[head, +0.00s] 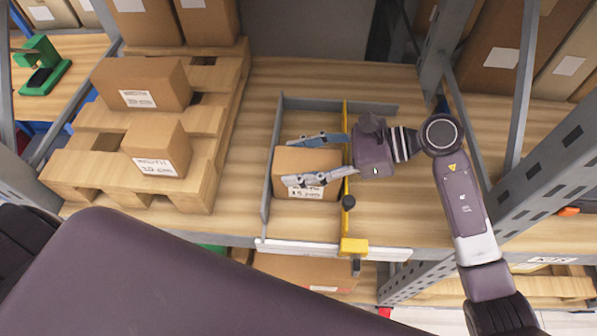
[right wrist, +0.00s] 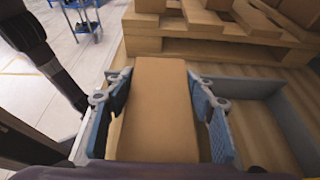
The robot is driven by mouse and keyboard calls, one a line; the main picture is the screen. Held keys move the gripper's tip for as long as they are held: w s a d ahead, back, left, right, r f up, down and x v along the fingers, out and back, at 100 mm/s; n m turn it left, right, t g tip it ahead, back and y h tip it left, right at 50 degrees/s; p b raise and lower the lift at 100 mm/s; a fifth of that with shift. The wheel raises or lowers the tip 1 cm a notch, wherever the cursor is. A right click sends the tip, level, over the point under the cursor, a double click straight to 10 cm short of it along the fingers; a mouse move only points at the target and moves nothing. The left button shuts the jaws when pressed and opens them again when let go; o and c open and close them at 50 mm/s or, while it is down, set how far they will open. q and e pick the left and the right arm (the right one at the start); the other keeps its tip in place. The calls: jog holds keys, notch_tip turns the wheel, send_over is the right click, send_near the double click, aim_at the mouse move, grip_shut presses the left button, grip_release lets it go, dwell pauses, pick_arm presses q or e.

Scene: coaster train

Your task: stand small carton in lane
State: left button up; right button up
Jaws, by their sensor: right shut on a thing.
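A small brown carton (head: 308,166) with a white label is in the lane between the grey left divider (head: 271,175) and the yellow right rail (head: 346,160). My right gripper (head: 305,160) reaches in from the right over the yellow rail. Its two fingers are shut on opposite sides of the carton. In the right wrist view the carton (right wrist: 153,90) sits between the blue finger pads of the gripper (right wrist: 160,103). I cannot tell whether its underside touches the shelf board. My left gripper is not in view.
A wooden pallet (head: 140,118) at left bears a larger carton (head: 145,82) and a smaller carton (head: 158,150). A white front lip (head: 310,249) closes the lane's near end. A grey rack post (head: 555,160) stands at right. Bare board lies behind the lane.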

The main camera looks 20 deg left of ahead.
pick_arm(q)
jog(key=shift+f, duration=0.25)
pick_arm(e)
jog(key=shift+w+a+r, duration=0.1)
jog(key=shift+w, duration=0.15)
jog(key=o, duration=1.6)
jog(key=shift+o, duration=0.7)
